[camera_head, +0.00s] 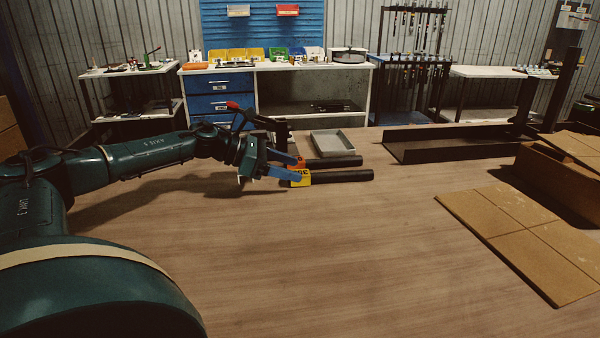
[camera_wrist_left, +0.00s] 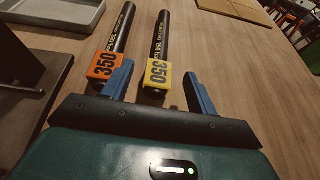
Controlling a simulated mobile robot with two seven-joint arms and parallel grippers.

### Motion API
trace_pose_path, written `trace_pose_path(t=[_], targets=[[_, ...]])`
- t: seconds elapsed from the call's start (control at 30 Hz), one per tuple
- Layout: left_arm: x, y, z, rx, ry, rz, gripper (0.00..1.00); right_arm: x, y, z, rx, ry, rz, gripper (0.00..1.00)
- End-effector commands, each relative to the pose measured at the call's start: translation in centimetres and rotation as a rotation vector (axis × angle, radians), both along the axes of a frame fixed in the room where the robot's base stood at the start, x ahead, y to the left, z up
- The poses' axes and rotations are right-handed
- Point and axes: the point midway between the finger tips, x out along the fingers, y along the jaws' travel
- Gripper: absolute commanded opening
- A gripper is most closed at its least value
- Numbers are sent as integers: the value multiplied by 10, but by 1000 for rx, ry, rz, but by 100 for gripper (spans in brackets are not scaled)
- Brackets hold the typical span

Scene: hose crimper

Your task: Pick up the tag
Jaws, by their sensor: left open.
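Two black hoses lie side by side on the wooden table. The nearer hose (camera_head: 345,176) carries a yellow tag (camera_head: 301,179) on its end; the farther hose (camera_head: 335,162) carries an orange tag (camera_head: 301,163). My left gripper (camera_head: 292,166), with blue fingers, is open and empty at the tagged ends. In the left wrist view the yellow tag shows between its fingers (camera_wrist_left: 160,85), and the orange tag is outside the left finger. I cannot tell whether the fingers touch either tag.
A grey tray (camera_head: 333,143) stands behind the hoses. A dark device with a red-tipped handle (camera_head: 233,105) stands behind my left gripper, partly hidden. A long dark channel (camera_head: 440,147) and cardboard sheets (camera_head: 525,235) lie to the right. The front middle of the table is clear.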

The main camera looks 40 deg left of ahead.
Motion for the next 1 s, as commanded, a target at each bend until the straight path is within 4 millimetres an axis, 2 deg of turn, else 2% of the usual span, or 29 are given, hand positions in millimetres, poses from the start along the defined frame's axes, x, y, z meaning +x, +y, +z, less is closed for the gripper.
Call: trace_pose_path(t=[0.3, 0.63, 1.0], targets=[[31, -27, -15, -3, -1, -1, 58, -1, 2, -2, -6, 40, 7, 36], [36, -31, -20, -1, 1, 1, 58, 3, 2, 0, -7, 31, 8, 36], [36, -31, -20, -1, 1, 0, 29, 2, 2, -1, -6, 36, 9, 36]])
